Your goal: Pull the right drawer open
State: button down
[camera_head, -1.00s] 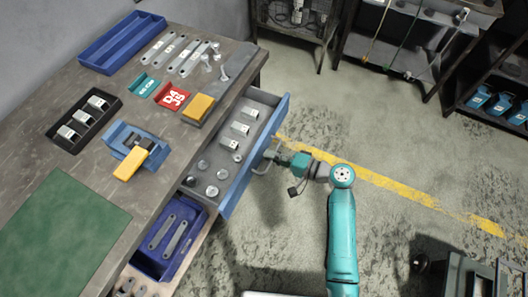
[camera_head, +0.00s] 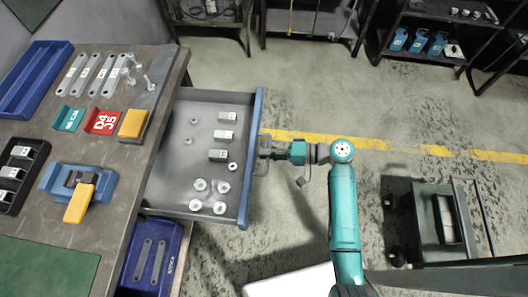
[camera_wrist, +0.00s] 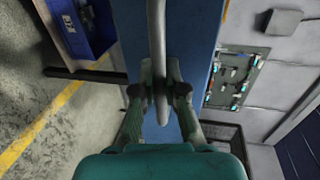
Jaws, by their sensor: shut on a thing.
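The right drawer is a grey tray (camera_head: 168,165) with a blue front (camera_head: 250,180), and it stands well out from the workbench. Its metal handle is a bar that shows in the wrist view (camera_wrist: 157,35), running along the blue drawer front (camera_wrist: 195,25). My gripper (camera_head: 266,152) is at the middle of the drawer front, on its outer side. In the wrist view my gripper (camera_wrist: 163,93) has its two fingers shut around the handle bar. Labelled grey blocks (camera_head: 224,135) and several small round metal parts (camera_head: 197,206) lie inside the drawer.
A blue bin (camera_head: 165,275) sits below. A dark cart (camera_head: 425,225) stands right. Open floor lies beyond the drawer.

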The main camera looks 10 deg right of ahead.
jog(key=c, duration=1.2)
grip_release()
jog(key=shift+d, duration=0.15)
jog(key=v, duration=1.1)
jog(key=shift+d, duration=0.35)
jog(key=shift+s, duration=0.1)
